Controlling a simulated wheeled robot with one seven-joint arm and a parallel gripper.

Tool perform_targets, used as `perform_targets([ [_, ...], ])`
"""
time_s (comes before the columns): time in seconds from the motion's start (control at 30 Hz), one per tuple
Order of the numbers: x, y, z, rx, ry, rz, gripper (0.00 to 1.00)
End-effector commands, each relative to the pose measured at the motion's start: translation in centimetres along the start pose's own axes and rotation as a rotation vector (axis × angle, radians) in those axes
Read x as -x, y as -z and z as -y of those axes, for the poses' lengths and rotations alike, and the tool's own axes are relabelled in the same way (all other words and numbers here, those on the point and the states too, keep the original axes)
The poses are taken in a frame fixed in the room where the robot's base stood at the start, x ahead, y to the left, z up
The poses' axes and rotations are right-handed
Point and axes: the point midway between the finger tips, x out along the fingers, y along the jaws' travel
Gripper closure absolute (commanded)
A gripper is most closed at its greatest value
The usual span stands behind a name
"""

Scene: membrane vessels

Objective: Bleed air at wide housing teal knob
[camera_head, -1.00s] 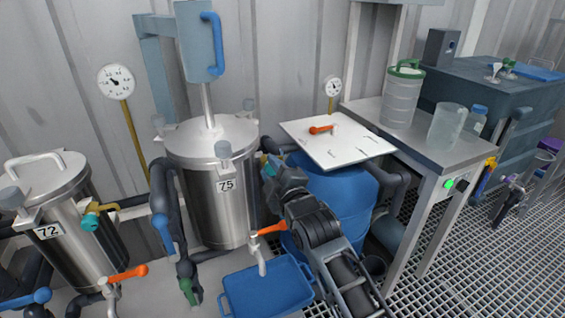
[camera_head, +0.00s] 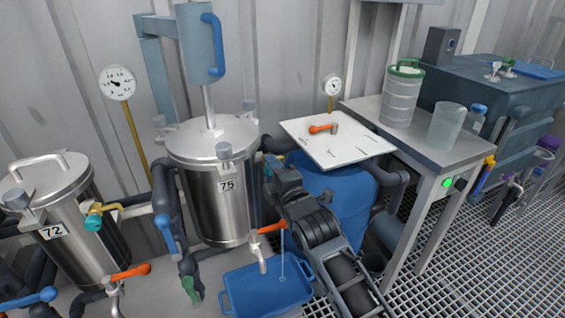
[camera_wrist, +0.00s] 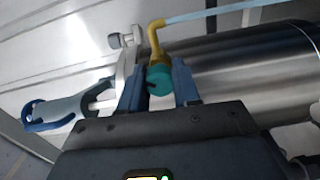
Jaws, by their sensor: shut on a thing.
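The wide steel housing (camera_head: 212,190), labelled 75, stands upright at the centre of the head view. It also fills the right of the wrist view (camera_wrist: 250,65). My gripper (camera_wrist: 158,72) has its two blue fingers closed on the teal knob (camera_wrist: 159,82), which sits on a yellow elbow spout (camera_wrist: 156,38). A thin pale stream (camera_wrist: 225,12) runs from the spout's mouth. My gripper hides the knob in the head view.
A narrower housing (camera_head: 85,220), labelled 72, with its own teal knob (camera_head: 93,223), stands at left. An orange-handled tap (camera_head: 268,229) is low beside the wide housing. A blue drum (camera_head: 345,195) under a white board (camera_head: 350,150) stands close behind my arm.

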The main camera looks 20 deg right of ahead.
Motion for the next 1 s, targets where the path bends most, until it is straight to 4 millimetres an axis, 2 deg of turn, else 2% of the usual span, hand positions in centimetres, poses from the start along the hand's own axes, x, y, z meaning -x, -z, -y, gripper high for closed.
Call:
perform_targets([
  [0.2,0.03,0.11,0.22,-0.252,0.002,-0.001,0.95],
  [0.43,0.03,0.1,0.2,-0.385,0.003,-0.001,0.95],
  [0.6,0.03,0.16,0.2,-0.589,0.003,-0.001,0.95],
  [0.87,0.03,0.13,0.16,-0.754,0.003,-0.001,0.95],
  [1.0,0.03,0.17,0.16,-0.917,0.003,-0.001,0.95],
])
